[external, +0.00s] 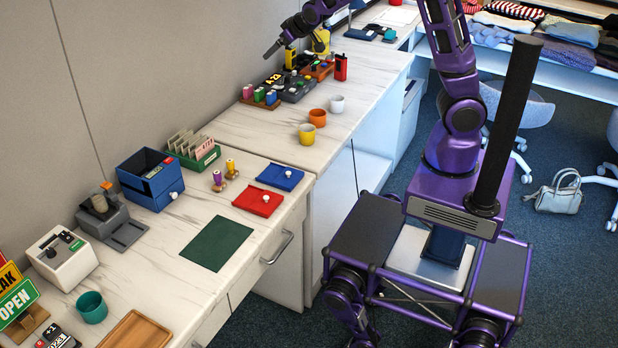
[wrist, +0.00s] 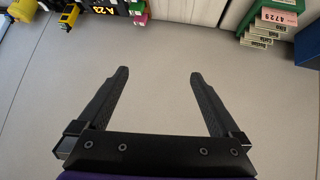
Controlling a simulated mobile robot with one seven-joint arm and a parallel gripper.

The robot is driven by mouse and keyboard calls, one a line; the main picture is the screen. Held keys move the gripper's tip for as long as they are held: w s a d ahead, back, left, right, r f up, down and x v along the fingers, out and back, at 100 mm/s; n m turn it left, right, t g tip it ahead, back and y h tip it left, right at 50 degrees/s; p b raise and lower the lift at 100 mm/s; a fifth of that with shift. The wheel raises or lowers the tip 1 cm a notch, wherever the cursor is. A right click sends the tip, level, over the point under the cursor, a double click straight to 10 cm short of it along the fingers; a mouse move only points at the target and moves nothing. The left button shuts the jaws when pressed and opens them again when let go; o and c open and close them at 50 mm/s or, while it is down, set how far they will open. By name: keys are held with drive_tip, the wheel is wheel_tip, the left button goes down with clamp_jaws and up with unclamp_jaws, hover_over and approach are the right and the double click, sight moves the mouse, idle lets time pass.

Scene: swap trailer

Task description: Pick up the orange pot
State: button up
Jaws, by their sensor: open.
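An orange pot (external: 317,118) stands upright on the white marbled counter, beside a yellow pot (external: 306,135) in front of it and a white pot (external: 337,104) behind it. My gripper (external: 272,49) is raised above the far part of the counter, near the wall, up and to the left of the orange pot. In the wrist view my gripper (wrist: 158,73) is open, with nothing between its fingers and the plain grey wall behind. The orange pot does not show in the wrist view.
Switch blocks and a display (external: 272,81) stand behind the pots, with a red device (external: 341,67) to their right. A blue bin (external: 150,178) and a green card box (external: 194,150) stand nearer along the wall. The counter left of the pots is clear.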

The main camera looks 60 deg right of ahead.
drive_tip(key=s+d+f+m+g, duration=0.35)
drive_tip(key=s+f+m, duration=0.55)
drive_tip(key=s, duration=0.5)
drive_tip(key=s+d+f+n, duration=0.4)
drive_tip(key=d+f+n, duration=0.1)
drive_tip(key=d+f, duration=0.5)
drive_tip(key=n+t+y+b, duration=0.1)
drive_tip(key=n+t+b, duration=0.3)
drive_tip(key=t+b, duration=0.4)
approach(324, 117)
drive_tip(key=x, duration=0.8)
drive_tip(key=shift+d, duration=0.15)
drive_tip(key=shift+b+x, duration=0.5)
drive_tip(key=shift+x, duration=2.3)
drive_tip(key=shift+d, duration=0.1)
